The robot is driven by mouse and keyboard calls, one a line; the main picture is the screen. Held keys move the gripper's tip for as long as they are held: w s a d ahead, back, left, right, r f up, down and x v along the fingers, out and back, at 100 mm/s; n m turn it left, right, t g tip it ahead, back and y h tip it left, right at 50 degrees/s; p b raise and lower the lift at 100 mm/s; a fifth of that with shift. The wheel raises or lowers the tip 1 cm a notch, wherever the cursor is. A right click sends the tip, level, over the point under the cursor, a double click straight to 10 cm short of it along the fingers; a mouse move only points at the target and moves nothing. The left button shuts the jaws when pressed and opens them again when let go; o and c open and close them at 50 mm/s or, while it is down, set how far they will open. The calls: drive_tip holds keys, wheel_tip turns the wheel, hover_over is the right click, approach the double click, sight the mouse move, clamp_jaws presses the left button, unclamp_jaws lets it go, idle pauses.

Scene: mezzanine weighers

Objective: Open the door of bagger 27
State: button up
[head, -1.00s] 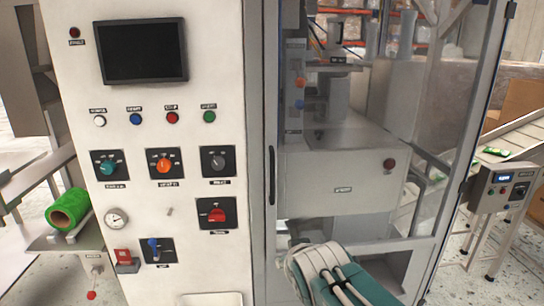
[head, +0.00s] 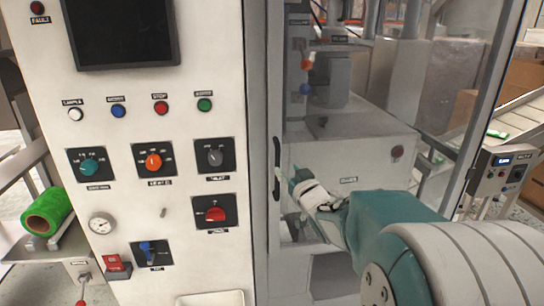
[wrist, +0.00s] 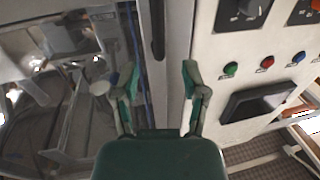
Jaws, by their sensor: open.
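The bagger's clear door (head: 360,120) has a grey frame and looks shut. Its dark upright bar handle (head: 277,168) is on the left frame, beside the white control panel. In the wrist view the handle (wrist: 158,30) runs down from the top edge, between the lines of my two fingers. My gripper (head: 298,182) is in front of the door, just right of the handle in the head view. In the wrist view my gripper (wrist: 161,80) is open and empty, its green fingers apart on either side of the door frame. No number 27 is readable.
The white control panel (head: 130,230) carries knobs, coloured buttons, a gauge and a dark screen (head: 120,32). A green roll (head: 47,211) is at the left. A small control box (head: 502,172) and a conveyor (head: 515,120) stand at the right.

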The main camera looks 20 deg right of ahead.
sight(279, 158)
drive_tip(key=w, duration=0.8)
drive_tip(key=shift+d, duration=0.4)
clamp_jaws()
